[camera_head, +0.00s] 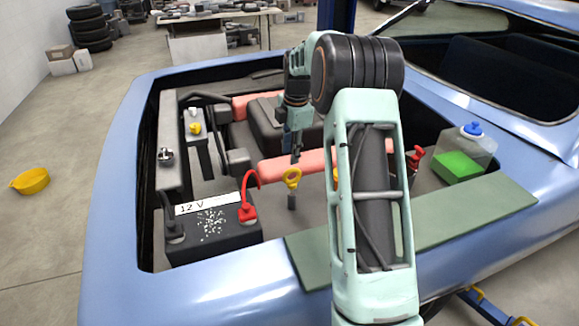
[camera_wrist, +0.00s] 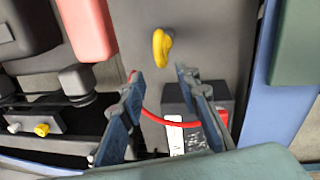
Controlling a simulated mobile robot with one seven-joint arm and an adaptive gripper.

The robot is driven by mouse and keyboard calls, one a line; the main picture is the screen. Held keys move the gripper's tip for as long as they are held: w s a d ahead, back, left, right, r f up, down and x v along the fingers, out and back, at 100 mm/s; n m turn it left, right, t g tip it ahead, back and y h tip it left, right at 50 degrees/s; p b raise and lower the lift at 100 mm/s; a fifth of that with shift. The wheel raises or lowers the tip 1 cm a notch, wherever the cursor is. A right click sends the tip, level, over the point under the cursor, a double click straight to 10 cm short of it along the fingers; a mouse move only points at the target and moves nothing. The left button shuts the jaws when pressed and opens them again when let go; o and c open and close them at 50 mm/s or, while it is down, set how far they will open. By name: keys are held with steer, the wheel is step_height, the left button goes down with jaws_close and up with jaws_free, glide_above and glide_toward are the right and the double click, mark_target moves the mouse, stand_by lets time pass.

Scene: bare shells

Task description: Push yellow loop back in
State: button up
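The yellow loop (camera_head: 292,178) stands upright on top of a dark tube in the engine bay, to the right of the battery. In the wrist view the yellow loop (camera_wrist: 161,47) lies just beyond the fingertips, near the middle of the gap between them. My gripper (camera_wrist: 160,74) is open and empty, its two fingers apart. In the head view my gripper (camera_head: 295,152) is seen edge-on above the loop, and a clear contact cannot be made out. How far the loop stands out of its tube is hard to tell.
The battery (camera_head: 212,228) with a red cable (camera_head: 248,212) is left of the loop. A salmon-coloured cover (camera_head: 300,165) lies behind it. A green mat (camera_head: 470,212) covers the front edge. A clear reservoir with green fluid (camera_head: 462,160) stands right. My arm hides part of the bay.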

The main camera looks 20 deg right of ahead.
mark_target(289, 170)
steer(key=f, duration=0.5)
steer(key=w+f, duration=0.1)
steer(key=f, duration=0.1)
steer(key=shift+f+p, duration=0.25)
steer(key=shift+p, duration=0.15)
steer(key=shift+c, duration=0.4)
jaws_close()
